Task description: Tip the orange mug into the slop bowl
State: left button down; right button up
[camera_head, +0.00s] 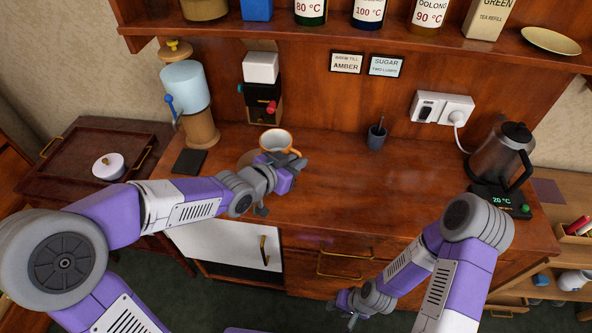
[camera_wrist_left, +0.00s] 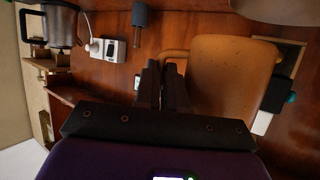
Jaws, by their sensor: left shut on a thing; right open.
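The orange mug (camera_head: 277,141) with a pale inside is at the back of my left gripper (camera_head: 285,172), over the wooden counter. In the left wrist view the mug's orange side (camera_wrist_left: 228,75) fills the right of centre, and my left gripper's dark fingers (camera_wrist_left: 163,88) are closed at its handle. The mug looks roughly upright in the head view. My right gripper (camera_head: 350,309) is open and low, in front of the drawers.
A blue-topped dispenser (camera_head: 185,88) and dark pad (camera_head: 189,162) stand left of the mug. A small grey pot (camera_head: 376,138) and kettle (camera_head: 502,155) are to the right. The counter's middle is clear.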

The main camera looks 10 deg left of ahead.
pick_arm(q)
jog(key=shift+s+d+r+n+h+p, duration=0.15)
jog(key=shift+n+h+p, duration=0.55)
jog(key=shift+p, duration=1)
jog(key=shift+d+r+n+h+p, duration=0.15)
jog(key=shift+n+h+p, duration=0.5)
jog(key=shift+p, duration=1)
jog(key=shift+s+r+n+h+p, duration=0.1)
jog(key=shift+r+n+h+p, duration=0.3)
jog(key=shift+p, duration=0.95)
jog(key=shift+a+r+n+p, duration=0.2)
jog(key=shift+r+n+p, duration=0.2)
jog(key=shift+n+p, duration=0.45)
